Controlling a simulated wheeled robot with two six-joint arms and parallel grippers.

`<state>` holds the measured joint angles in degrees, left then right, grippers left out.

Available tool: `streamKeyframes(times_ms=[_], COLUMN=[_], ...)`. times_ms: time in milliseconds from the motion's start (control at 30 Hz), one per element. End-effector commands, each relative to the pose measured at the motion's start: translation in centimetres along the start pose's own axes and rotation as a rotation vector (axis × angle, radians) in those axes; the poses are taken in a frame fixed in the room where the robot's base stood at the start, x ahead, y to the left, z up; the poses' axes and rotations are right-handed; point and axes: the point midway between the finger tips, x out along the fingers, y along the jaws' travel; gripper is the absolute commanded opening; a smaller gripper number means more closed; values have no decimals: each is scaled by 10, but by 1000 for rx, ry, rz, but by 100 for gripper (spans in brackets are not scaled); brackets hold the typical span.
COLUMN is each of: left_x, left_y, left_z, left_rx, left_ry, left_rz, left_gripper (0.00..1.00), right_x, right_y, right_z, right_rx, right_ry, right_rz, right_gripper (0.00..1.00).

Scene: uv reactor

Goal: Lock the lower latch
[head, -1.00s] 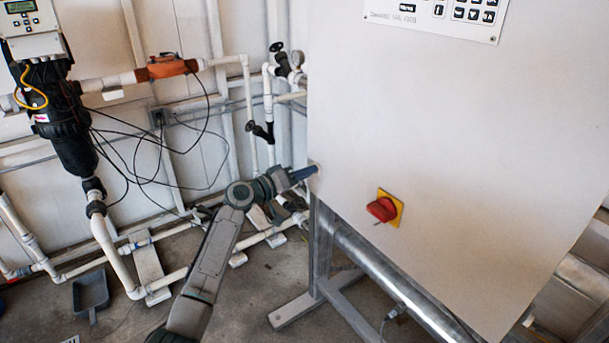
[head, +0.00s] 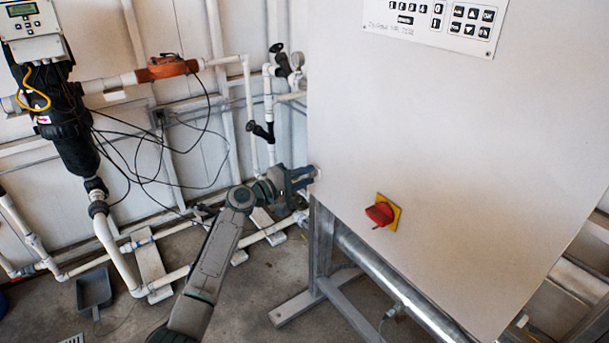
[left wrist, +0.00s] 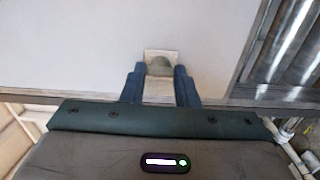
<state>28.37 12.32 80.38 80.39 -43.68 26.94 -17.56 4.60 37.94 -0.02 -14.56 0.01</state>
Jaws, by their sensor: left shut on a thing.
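The lower latch (left wrist: 160,65) is a small greyish-green round knob on a pale square plate, on the side of the white cabinet (head: 440,130). In the head view only a sliver of it shows at the cabinet's lower left edge. My left gripper (head: 312,180) reaches it from the left. In the left wrist view the blue fingers of my left gripper (left wrist: 160,70) stand on either side of the latch and are shut on it. The fingertips partly cover the plate. My right gripper is not in view.
A red rotary switch (head: 380,213) on a yellow plate sits on the cabinet front. White pipes (head: 120,255) and black cables run along the wall behind my left arm. A metal stand (head: 322,250) carries the cabinet. A grey dustpan (head: 93,290) lies on the floor.

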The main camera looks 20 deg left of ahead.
Motion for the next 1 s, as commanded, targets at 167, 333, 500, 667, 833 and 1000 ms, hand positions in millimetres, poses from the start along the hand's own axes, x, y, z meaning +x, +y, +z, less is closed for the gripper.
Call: streamKeyframes(times_ms=[167, 333, 500, 667, 833, 1000], left_x=[0, 0, 0, 0, 0, -2], left_y=[0, 0, 0, 0, 0, -1], left_z=[0, 0, 0, 0, 0, 0], left_rx=[-29, -36, -36, -36, -35, -34], left_ry=[1, 1, 1, 1, 0, 1], left_rz=[0, 0, 0, 0, 0, -1], left_gripper=[4, 4, 4, 43, 49, 49], right_x=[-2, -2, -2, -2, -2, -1], right_y=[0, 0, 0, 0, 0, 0], right_z=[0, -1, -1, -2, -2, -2], right_rx=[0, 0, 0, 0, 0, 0], right_ry=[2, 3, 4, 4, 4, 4], right_rz=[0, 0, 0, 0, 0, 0], right_gripper=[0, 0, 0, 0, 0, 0])
